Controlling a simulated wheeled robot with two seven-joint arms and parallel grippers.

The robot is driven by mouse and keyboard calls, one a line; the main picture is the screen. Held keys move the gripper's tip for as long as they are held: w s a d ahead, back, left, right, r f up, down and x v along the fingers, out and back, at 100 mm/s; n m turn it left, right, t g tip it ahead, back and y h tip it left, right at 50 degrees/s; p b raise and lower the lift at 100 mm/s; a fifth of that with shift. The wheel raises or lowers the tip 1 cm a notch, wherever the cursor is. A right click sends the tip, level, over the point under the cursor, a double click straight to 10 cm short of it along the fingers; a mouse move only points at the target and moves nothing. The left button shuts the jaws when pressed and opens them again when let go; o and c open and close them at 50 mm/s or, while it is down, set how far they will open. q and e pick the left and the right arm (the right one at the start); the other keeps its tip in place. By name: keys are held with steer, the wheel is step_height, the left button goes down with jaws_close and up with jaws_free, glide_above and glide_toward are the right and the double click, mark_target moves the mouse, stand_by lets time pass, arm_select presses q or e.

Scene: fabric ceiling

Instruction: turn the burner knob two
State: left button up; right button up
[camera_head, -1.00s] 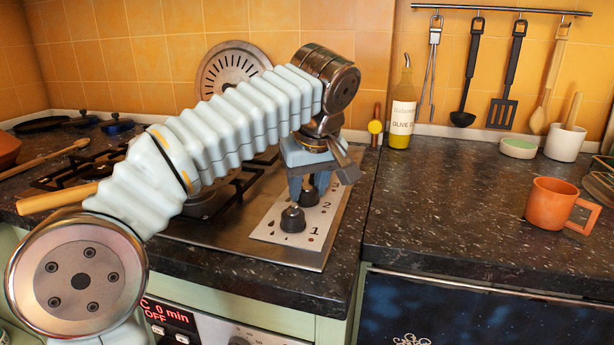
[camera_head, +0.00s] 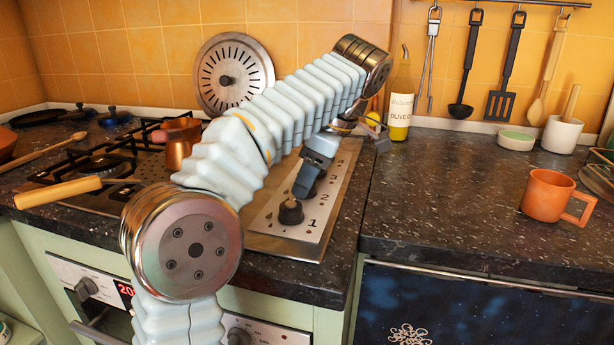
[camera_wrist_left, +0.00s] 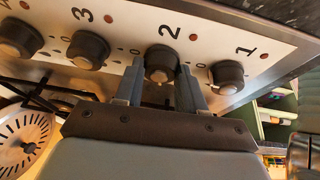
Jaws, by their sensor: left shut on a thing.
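Burner knob two (camera_wrist_left: 160,64) is a dark round knob below the printed number 2 on the cooktop's light control panel (camera_wrist_left: 120,30). In the left wrist view my left gripper (camera_wrist_left: 160,85) has one finger on each side of this knob and is shut on it. In the head view the left gripper (camera_head: 308,180) reaches down over the panel, and its finger and arm hide most of knob two. Knob one (camera_head: 291,211) stands free in front of it. Knob three (camera_wrist_left: 88,50) is beside knob two in the wrist view. My right gripper is not in view.
A copper pot (camera_head: 180,143) stands on the burners behind my left arm. An olive oil bottle (camera_head: 401,105) stands against the tiled wall. An orange mug (camera_head: 549,196) is on the right counter, whose middle is clear.

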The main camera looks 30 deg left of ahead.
arm_select(q)
steer(key=shift+w+n+g, duration=0.1)
steer(key=shift+n+g, duration=0.6)
steer(key=shift+n, duration=1.2)
steer(key=shift+n+h, duration=0.3)
steer(key=o, duration=1.1)
steer(key=shift+c, duration=0.2)
